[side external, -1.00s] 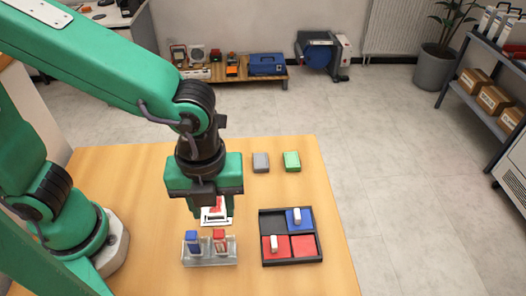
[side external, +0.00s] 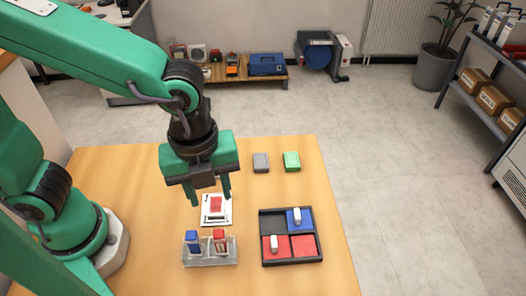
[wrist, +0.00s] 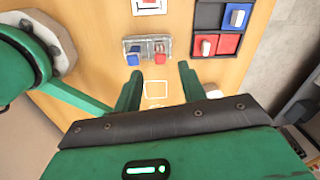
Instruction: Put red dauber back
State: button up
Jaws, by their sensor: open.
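A red dauber (side external: 220,240) stands in the right slot of a clear holder (side external: 210,260), with a blue dauber (side external: 193,241) in the left slot. The wrist view also shows the red dauber (wrist: 160,54), the blue dauber (wrist: 133,57) and the holder (wrist: 147,41), ahead of my fingers. My gripper (side external: 211,196) is open and empty, its two fingers apart above the table. It is apart from the holder and the daubers. In the wrist view my gripper (wrist: 158,76) has nothing between its fingertips.
A white card (side external: 208,218) with a red patch lies behind the holder. A black tray (side external: 262,238) to the right holds red and blue pads, with white-topped pieces on two of them. A grey block (side external: 261,162) and a green block (side external: 292,161) lie further back.

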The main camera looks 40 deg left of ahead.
jog(key=a+r+n+t, duration=0.2)
jog(key=a+r+n, duration=0.2)
jog(key=a+n, duration=0.6)
jog(key=w+a+r+n+t, duration=0.1)
jog(key=a+r+n+t, duration=0.2)
jog(key=a+n, duration=0.7)
jog(key=n, duration=0.4)
jog(key=shift+w+a+r+n, duration=0.3)
jog(key=shift+r+n, duration=0.1)
